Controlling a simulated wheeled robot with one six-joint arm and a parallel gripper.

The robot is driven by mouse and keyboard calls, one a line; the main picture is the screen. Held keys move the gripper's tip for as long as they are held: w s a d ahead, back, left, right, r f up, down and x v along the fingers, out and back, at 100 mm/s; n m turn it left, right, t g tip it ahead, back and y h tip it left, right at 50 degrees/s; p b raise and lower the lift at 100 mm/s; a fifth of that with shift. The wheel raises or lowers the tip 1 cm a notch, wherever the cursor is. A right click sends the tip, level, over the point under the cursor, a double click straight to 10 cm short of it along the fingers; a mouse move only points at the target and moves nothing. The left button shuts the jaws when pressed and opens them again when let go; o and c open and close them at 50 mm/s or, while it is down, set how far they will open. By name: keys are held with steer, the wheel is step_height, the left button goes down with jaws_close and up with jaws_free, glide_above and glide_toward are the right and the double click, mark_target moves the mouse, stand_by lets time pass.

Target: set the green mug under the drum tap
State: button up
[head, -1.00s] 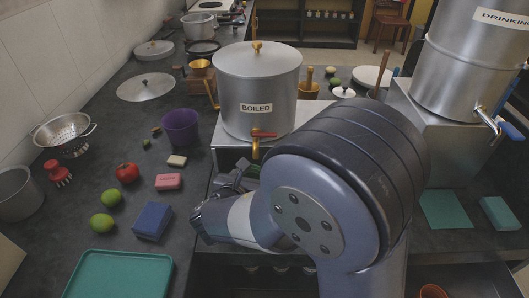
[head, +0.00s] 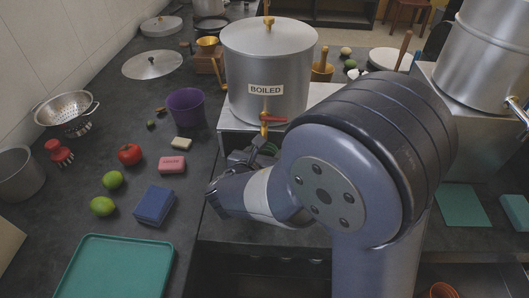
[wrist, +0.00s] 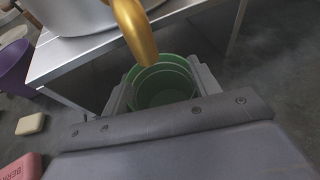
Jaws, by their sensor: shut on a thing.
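The green mug (wrist: 162,82) is between the jaws of my gripper (wrist: 162,92) in the wrist view, with its open top facing up. The mug looks empty. In the wrist view the tap's gold spout (wrist: 135,28) hangs over the far part of the mug's mouth. I cannot tell the gap between spout and rim, or whether the mug's base touches anything.
The drum stands on a metal stand (head: 228,118). A second steel drum (head: 485,60) stands at the right.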

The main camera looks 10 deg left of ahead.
steer(key=o, duration=1)
steer(key=shift+f, duration=0.1)
steer(key=shift+r+p, duration=0.25)
steer(key=shift+p, duration=0.05)
steer(key=p+v, duration=0.1)
steer(key=v, duration=1.1)
steer(key=shift+f, duration=0.1)
